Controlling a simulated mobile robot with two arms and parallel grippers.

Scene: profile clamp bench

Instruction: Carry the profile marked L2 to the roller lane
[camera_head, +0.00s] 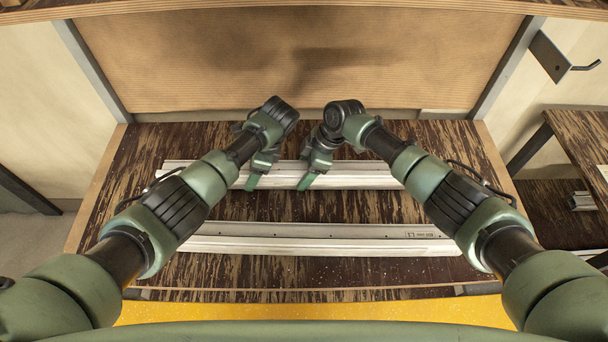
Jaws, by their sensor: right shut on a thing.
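A long pale metal profile (345,178) lies crosswise on the far part of the dark bench. I see no readable mark on it; my arms cover parts of it. My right gripper (307,181) is shut on this far profile near its middle. My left gripper (251,182) is at the same profile, a little to the left; its jaws are too hidden to tell open from shut. A second pale profile (320,240) lies nearer to me, parallel to the first, with small dark lettering near its right end, too small to read surely.
The worn bench top (300,208) is bare between the two profiles. A brown panel (300,60) stands behind. A yellow strip (300,309) runs along the front. Another worn table (580,140) stands at the right, below a wall hook (585,66).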

